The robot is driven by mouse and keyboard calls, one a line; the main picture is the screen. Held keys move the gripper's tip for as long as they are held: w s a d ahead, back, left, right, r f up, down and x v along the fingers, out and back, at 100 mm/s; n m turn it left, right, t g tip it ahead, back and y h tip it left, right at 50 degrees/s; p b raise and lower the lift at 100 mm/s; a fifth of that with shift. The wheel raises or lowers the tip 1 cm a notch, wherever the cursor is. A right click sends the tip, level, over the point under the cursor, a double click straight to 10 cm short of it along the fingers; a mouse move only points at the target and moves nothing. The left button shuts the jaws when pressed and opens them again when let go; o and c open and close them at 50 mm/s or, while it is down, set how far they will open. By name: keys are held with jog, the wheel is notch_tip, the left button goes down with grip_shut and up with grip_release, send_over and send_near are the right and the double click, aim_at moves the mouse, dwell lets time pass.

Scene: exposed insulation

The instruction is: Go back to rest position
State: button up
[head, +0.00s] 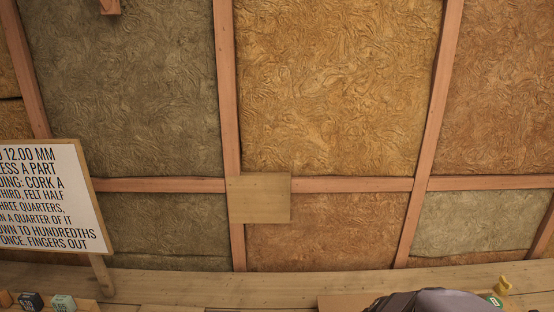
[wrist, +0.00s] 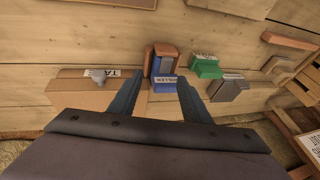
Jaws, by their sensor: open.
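My gripper (wrist: 163,84) shows in the wrist view with its two dark fingers apart. Nothing is held between them. Beyond the fingertips stands a blue labelled block (wrist: 163,86) with a brown block (wrist: 166,50) by it. I cannot tell how far the fingertips are from them. In the head view a dark rounded part, likely of my arm, shows at the bottom right edge; the fingers are not visible there.
Green blocks (wrist: 206,67), a grey block (wrist: 229,88) and a cardboard piece (wrist: 85,90) lie on the planks. In the head view a text sign (head: 50,195) stands left, small blocks (head: 63,302) lie lower left, and a yellow-green item (head: 502,287) lies lower right. Framed insulation (head: 330,80) fills the back.

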jog(key=s+f+b, duration=0.1)
jog(key=s, duration=0.1)
jog(key=s+f+g+b, duration=0.1)
jog(key=s, duration=0.2)
jog(key=s+a+f+g+b, duration=0.1)
jog(key=s+f, duration=0.1)
jog(key=shift+s+n, duration=0.2)
jog(key=shift+n, duration=0.1)
jog(key=s+d+h, duration=0.1)
jog(key=s+d+f+g+h+b, duration=0.1)
jog(key=s, duration=0.1)
jog(key=s+d+f+b, duration=0.1)
jog(key=s, duration=0.1)
jog(key=shift+d+f+g+h, duration=0.2)
jog(key=shift+g+h, duration=0.2)
jog(key=shift+w, duration=0.1)
